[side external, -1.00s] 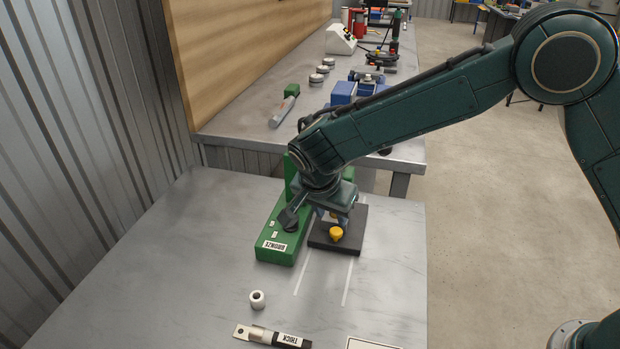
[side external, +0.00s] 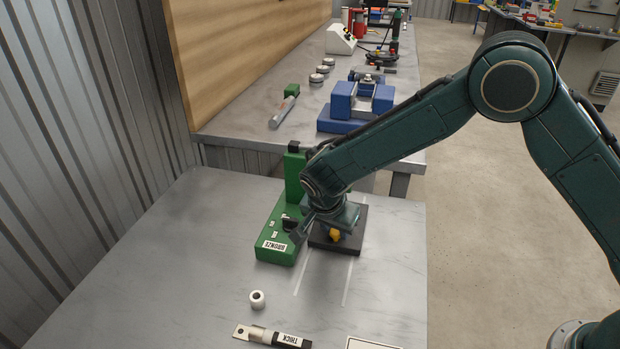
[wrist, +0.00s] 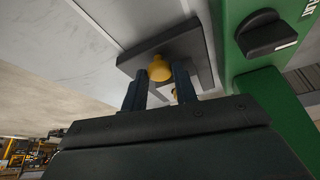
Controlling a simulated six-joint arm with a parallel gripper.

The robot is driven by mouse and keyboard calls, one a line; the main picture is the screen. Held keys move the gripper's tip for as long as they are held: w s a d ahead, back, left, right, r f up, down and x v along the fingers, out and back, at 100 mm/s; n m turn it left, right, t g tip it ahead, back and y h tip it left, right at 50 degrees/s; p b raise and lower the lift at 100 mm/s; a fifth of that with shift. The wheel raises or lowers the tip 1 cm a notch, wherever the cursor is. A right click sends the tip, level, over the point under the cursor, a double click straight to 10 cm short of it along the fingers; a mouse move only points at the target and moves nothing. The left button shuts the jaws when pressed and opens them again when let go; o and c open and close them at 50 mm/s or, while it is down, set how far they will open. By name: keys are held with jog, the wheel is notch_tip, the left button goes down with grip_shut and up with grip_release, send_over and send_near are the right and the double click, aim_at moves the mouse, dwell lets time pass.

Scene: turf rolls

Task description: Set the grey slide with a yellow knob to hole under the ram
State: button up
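The slide's yellow knob (side external: 335,235) stands over a dark grey plate (side external: 347,246) beside the green press (side external: 270,252); the slide itself is mostly hidden by my wrist. My gripper (side external: 332,226) is low over the plate, its fingers largely hidden in the side view. In the wrist view my gripper (wrist: 160,72) has its two dark fingers apart, one on each side of the yellow knob (wrist: 160,68). I cannot tell whether they touch it. The dark grey plate (wrist: 205,50) shows behind. The hole and ram are not clearly visible.
The green press carries a black knob (wrist: 268,34) close beside my gripper and a BRONZE label (side external: 275,245). A white ring (side external: 257,299) and a bar marked THICK (side external: 272,336) lie at the front. A blue vise (side external: 360,103) stands on the rear bench.

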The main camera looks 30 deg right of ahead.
grip_shut()
jog(key=shift+w+d, duration=1.55)
jog(key=shift+w, duration=0.05)
jog(key=shift+o, duration=1.2)
grip_release()
jog(key=shift+r, duration=0.15)
jog(key=v, duration=1.3)
jog(key=shift+r, duration=0.35)
jog(key=shift+s+a, duration=0.1)
